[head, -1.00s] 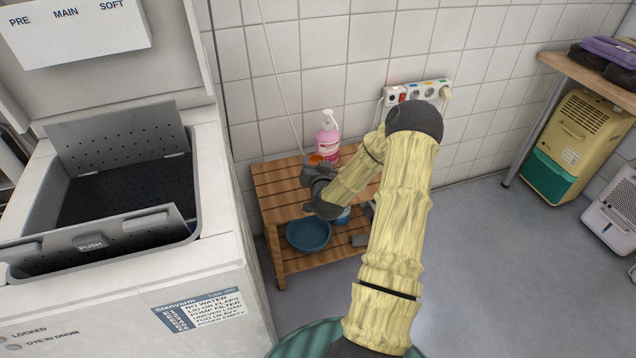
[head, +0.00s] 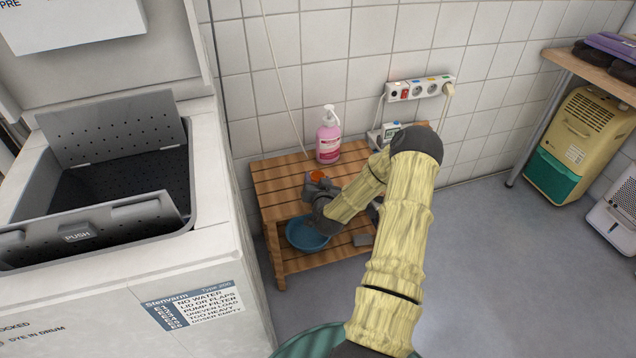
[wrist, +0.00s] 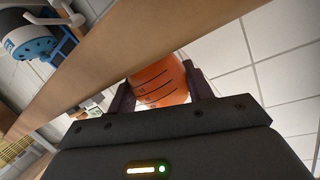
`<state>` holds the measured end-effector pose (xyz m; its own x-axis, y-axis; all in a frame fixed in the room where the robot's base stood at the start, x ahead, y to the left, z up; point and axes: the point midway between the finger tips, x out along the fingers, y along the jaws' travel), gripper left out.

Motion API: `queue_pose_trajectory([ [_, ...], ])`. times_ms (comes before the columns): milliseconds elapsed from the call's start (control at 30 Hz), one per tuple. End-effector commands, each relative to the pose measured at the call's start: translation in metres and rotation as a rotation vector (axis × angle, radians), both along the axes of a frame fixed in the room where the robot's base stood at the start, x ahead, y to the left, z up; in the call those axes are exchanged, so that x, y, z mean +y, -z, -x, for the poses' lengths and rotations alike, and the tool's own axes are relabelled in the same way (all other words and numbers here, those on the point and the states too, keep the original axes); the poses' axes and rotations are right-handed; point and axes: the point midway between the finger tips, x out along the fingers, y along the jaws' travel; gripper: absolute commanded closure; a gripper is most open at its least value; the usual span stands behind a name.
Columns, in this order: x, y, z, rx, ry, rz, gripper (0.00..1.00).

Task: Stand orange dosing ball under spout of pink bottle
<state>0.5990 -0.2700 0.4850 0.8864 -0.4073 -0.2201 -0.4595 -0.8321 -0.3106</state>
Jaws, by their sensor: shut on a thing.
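The pink pump bottle (head: 328,138) stands upright at the back of the slatted wooden shelf unit (head: 272,186), near the tiled wall. The orange dosing ball (head: 317,176) shows just beyond my gripper (head: 320,187), in front of the bottle and apart from it. In the wrist view the orange dosing ball (wrist: 158,84) sits between the two dark fingers of my gripper (wrist: 160,88), which is shut on it. The ball's lower part is hidden by my gripper in the head view. Whether the ball touches the top slats cannot be told.
A blue basin (head: 304,236) sits on the lower shelf. A power strip (head: 421,88) is on the wall, with a small white and blue item (head: 391,130) below it. The open washing machine (head: 215,250) borders the left. The top's left slats are clear.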

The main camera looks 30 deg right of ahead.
Motion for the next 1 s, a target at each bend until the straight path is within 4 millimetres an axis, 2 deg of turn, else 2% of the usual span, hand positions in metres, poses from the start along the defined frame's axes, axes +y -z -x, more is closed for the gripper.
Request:
queue_pose_trajectory([
  [267, 0.0, 0.002, 0.0, 0.0, 0.0, 0.001, 0.71],
  [300, 0.0, 0.002, 0.0, 0.0, 0.001, 0.001, 0.45],
  [400, -0.001, 0.002, 0.0, 0.001, 0.001, 0.001, 0.27],
  [767, 0.001, -0.003, 0.0, 0.0, -0.001, 0.0, 0.27],
  [1000, 0.013, -0.01, 0.025, 0.003, -0.003, -0.001, 0.27],
])
